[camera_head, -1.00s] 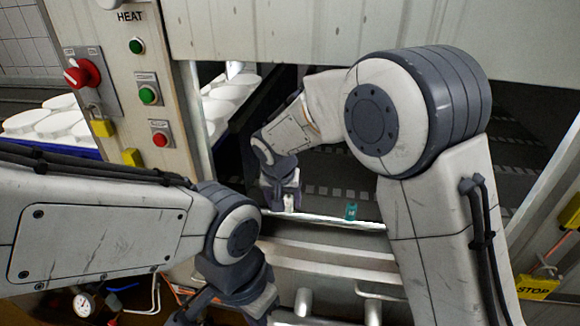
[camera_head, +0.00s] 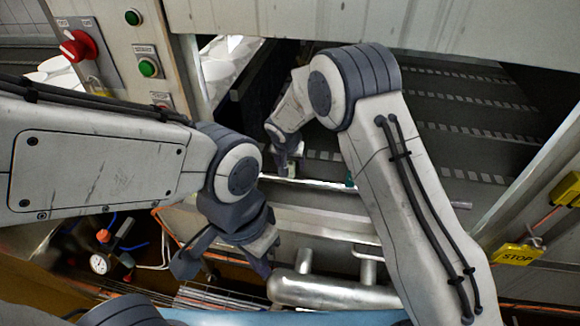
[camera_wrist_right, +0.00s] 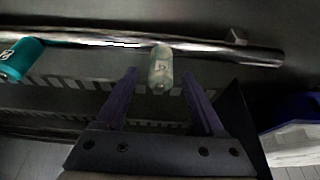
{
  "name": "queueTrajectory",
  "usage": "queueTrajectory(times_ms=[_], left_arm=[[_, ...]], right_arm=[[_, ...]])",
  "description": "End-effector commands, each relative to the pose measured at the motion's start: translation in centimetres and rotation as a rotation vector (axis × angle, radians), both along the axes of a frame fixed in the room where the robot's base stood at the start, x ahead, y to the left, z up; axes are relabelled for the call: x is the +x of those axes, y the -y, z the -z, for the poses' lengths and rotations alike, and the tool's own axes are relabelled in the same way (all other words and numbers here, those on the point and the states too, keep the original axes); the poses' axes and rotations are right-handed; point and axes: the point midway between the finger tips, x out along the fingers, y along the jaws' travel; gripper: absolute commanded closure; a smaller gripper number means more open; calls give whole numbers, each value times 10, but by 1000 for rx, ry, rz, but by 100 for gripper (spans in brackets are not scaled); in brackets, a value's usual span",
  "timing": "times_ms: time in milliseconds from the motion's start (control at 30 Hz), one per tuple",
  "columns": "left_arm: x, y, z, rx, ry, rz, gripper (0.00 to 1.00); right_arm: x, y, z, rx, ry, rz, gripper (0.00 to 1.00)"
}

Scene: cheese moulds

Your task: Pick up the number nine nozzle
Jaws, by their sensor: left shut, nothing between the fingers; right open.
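A pale translucent nozzle (camera_wrist_right: 160,68) stands at a metal rail, ahead of and between the spread fingers of my open right gripper (camera_wrist_right: 158,78). Its mark is blurred; I cannot tell if it is a nine. In the head view my right gripper (camera_head: 287,164) is over the opening's front edge, with the pale nozzle (camera_head: 291,171) small beside it. A teal nozzle (camera_wrist_right: 20,60) with a white mark, unreadable here, lies further left in the wrist view; it is partly hidden by my arm in the head view (camera_head: 350,178). My left gripper (camera_head: 262,262) is shut and empty, low in front of the machine.
The metal rail (camera_wrist_right: 100,40) runs along the opening's edge. A dark slotted conveyor (camera_head: 460,130) lies behind it. A blue crate (camera_wrist_right: 290,112) with white contents is at the right of the wrist view. Pipes (camera_head: 320,290) and a gauge (camera_head: 99,263) sit below.

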Motion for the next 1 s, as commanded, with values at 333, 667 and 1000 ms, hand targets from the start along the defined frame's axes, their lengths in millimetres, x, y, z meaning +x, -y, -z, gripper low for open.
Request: queueTrajectory(times_ms=[333, 667, 1000], left_arm=[[0, 0, -1, 0, 0, 0, 100], [0, 0, -1, 0, 0, 0, 100], [0, 0, 1, 0, 0, 0, 100]], right_arm=[[3, -1, 7, 0, 1, -2, 37], [3, -1, 7, 0, 1, -2, 100], [4, -1, -7, 1, 3, -1, 100]])
